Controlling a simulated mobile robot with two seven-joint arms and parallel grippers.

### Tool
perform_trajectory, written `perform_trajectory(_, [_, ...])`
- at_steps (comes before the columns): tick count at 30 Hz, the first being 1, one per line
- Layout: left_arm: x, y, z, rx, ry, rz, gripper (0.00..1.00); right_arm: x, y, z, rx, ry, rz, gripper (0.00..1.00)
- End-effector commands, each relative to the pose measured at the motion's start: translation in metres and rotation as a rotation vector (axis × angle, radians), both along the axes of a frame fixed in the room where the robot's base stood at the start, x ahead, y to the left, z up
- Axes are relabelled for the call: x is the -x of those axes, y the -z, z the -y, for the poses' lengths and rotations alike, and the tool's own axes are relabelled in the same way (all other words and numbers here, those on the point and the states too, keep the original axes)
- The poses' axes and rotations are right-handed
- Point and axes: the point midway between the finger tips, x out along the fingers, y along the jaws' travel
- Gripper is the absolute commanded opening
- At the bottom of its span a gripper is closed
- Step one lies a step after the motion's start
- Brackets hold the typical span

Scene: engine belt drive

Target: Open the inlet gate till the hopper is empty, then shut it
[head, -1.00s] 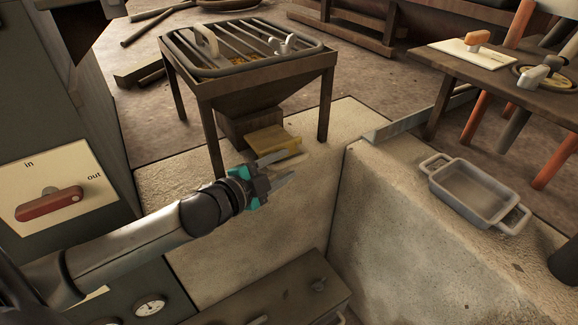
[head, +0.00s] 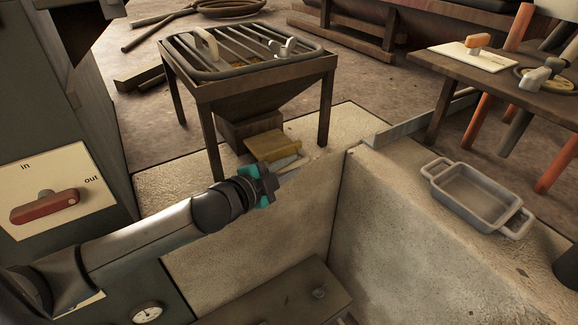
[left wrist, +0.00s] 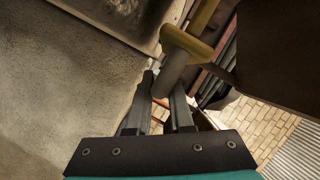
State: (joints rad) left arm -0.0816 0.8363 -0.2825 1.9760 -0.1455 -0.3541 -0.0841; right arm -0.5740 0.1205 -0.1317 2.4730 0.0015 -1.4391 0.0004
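The hopper (head: 262,104) stands on legs on a concrete block, under a barred grate (head: 245,48). The yellow gate (head: 264,143) sticks out at the front of the box under the hopper. My left gripper (head: 291,168) is just in front of it, fingers pointing right. In the left wrist view the two fingers (left wrist: 161,88) are apart, with a grey rod with a yellow collar (left wrist: 186,42) at their tips. I cannot tell whether they touch it. My right gripper is out of view.
A cabinet at the left has a red in/out lever (head: 44,207). A grey two-handled tray (head: 476,195) rests on the concrete ledge at the right. A side table (head: 480,84) with small handles stands behind it. A deep pit lies below the gripper.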

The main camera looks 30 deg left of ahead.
Motion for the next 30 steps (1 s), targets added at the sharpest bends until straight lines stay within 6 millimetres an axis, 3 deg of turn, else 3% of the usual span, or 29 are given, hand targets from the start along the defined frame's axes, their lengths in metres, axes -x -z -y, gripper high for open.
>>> perform_trajectory(4, [0.0002,0.0004,0.0001,0.000,0.001,-0.001,0.00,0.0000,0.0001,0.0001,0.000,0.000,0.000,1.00])
perform_trajectory(30, [0.0005,0.0010,0.0003,0.001,0.001,-0.002,0.00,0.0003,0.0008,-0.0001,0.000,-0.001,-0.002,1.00])
